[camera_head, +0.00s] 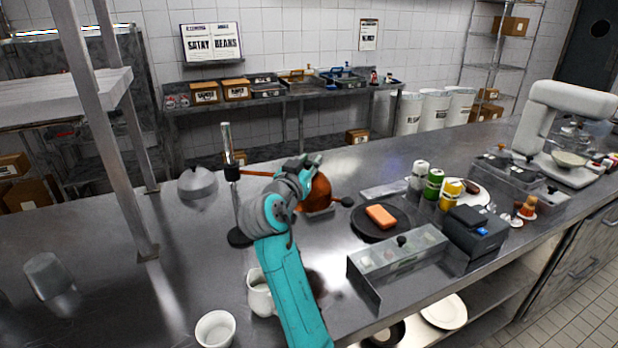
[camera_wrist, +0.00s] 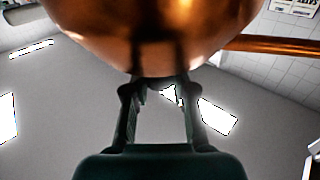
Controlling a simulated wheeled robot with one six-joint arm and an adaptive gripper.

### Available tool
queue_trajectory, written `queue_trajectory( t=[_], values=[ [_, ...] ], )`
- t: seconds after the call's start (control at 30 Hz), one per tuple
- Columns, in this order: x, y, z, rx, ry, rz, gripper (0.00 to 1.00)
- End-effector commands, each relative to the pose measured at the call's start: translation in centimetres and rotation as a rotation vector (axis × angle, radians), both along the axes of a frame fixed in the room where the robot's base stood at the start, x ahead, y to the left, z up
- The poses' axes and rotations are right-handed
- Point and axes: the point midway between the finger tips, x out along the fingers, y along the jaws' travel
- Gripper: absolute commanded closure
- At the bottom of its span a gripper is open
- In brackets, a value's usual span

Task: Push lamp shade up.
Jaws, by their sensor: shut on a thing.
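The copper lamp shade (camera_head: 320,192) hangs on a thin copper arm, partly hidden behind my gripper in the head view. In the wrist view the shade (camera_wrist: 150,30) fills the top, a rounded shiny dome. My gripper (camera_wrist: 160,84) reaches to the shade's lower edge, with a finger at each side of a gap. The fingertips overlap the copper, and the exact grip is partly hidden. The lamp's copper arm (camera_wrist: 275,45) runs off to the right there. In the head view the lamp's upright pole (camera_head: 232,172) stands left of my gripper (camera_head: 308,168).
A grey dome lid (camera_head: 197,182) sits left of the pole. A white jug (camera_head: 260,293) and a white bowl (camera_head: 215,329) stand near my arm. A dark plate with an orange block (camera_head: 381,216) and a clear-lidded bin (camera_head: 398,256) are to the right.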

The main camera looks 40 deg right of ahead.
Motion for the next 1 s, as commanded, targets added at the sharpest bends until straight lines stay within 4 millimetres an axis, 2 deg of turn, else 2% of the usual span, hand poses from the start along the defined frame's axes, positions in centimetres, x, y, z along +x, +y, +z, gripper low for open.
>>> queue_trajectory(
  t=[0.03,0.1,0.43,0.47,0.53,0.57,0.87,1.0],
  values=[
    [0.0,0.0,1.0,-0.001,-0.004,0.0,1.0],
    [0.0,0.0,1.6,-0.001,-0.003,0.0,1.0],
    [0.0,0.0,2.1,-0.004,-0.005,0.003,1.0],
    [0.0,0.0,2.2,-0.005,-0.006,0.003,0.7],
    [0.0,0.0,2.1,-0.004,-0.006,0.002,0.53],
    [0.0,0.0,2.1,-0.003,-0.004,0.002,0.5],
    [0.0,0.1,1.8,-0.001,0.0,0.001,0.5],
    [-0.5,1.0,1.8,-0.002,-0.001,0.002,0.5]
  ],
)
